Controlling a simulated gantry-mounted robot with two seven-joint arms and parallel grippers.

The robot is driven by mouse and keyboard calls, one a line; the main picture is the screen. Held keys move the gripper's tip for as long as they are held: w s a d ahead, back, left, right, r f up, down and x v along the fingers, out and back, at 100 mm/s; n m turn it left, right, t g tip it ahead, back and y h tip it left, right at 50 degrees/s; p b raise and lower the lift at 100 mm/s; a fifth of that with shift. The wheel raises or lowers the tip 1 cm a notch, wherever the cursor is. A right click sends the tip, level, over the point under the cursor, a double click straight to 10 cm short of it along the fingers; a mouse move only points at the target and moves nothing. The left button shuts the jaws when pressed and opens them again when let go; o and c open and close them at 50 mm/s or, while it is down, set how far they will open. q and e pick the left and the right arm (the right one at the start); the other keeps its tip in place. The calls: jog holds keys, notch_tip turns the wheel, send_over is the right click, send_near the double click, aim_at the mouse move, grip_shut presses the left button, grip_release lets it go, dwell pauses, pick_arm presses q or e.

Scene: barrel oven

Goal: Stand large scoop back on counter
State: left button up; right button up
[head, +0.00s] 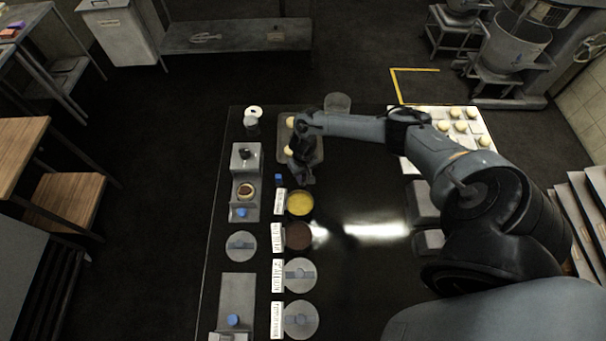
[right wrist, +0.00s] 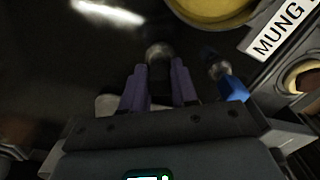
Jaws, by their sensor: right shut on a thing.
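My right gripper (head: 303,172) is over the black counter (head: 350,280), just behind the yellow-filled bowl. In the right wrist view its purple fingers (right wrist: 159,80) are shut on the large scoop (right wrist: 158,54), whose dark shaft and rounded grey end show between them. The gripper hides most of the scoop in the head view, and I cannot tell whether it touches the counter. A smaller blue-handled tool (right wrist: 232,88) stands just right of the fingers; its blue part also shows in the head view (head: 278,178). My left gripper is out of view.
The yellow bowl (head: 299,203), a dark brown-filled bowl (head: 297,236) and lidded bowls (head: 300,275) line up with labels (head: 280,202). A tray with dough balls (head: 285,125) lies behind my gripper. A white dough tray (head: 480,150) is at the back right. The middle counter is clear.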

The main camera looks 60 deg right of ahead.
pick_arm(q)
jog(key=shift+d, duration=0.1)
pick_arm(e)
jog(key=o, duration=1.1)
jog(key=shift+c, duration=0.2)
